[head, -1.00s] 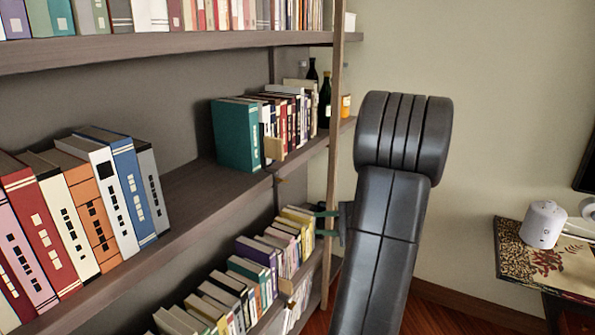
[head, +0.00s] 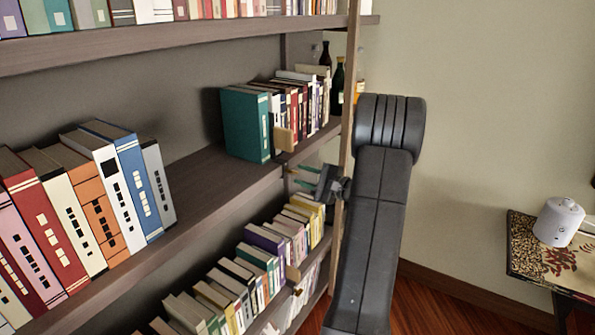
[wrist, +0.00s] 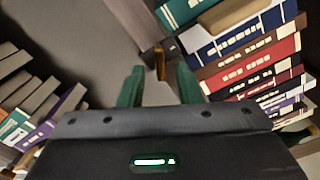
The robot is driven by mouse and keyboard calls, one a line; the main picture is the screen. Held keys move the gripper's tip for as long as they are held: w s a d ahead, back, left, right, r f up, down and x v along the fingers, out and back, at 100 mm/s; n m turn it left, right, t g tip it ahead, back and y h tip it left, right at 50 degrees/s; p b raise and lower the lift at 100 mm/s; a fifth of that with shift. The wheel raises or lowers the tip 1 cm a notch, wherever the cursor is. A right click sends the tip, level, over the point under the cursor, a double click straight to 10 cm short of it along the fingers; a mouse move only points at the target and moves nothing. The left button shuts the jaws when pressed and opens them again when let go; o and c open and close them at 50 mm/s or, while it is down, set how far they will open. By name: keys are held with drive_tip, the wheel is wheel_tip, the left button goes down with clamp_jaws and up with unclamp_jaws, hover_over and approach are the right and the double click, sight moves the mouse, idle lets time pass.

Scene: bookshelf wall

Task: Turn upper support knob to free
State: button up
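The upper support knob is a small brass piece (wrist: 159,62) on a dark mount at the shelf edge in the wrist view. In the head view the spot under the middle shelf, below the upper wooden block (head: 284,139), is small and partly hidden by my fingers. My gripper (head: 303,176) has green fingers and is open and empty beside that shelf edge, pointing left. In the wrist view my gripper (wrist: 159,86) has its fingertips apart, with the knob ahead between them. I cannot tell whether either finger touches it.
Books fill the shelves, with a teal book (head: 246,125) near the upper block. A lower wooden block (head: 293,275) stands among the lower books. An upright post (head: 349,110) is close to my arm. A side table (head: 540,265) with a white device (head: 558,222) is at right.

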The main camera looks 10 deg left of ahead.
drive_tip(key=shift+x, duration=1.4)
clamp_jaws()
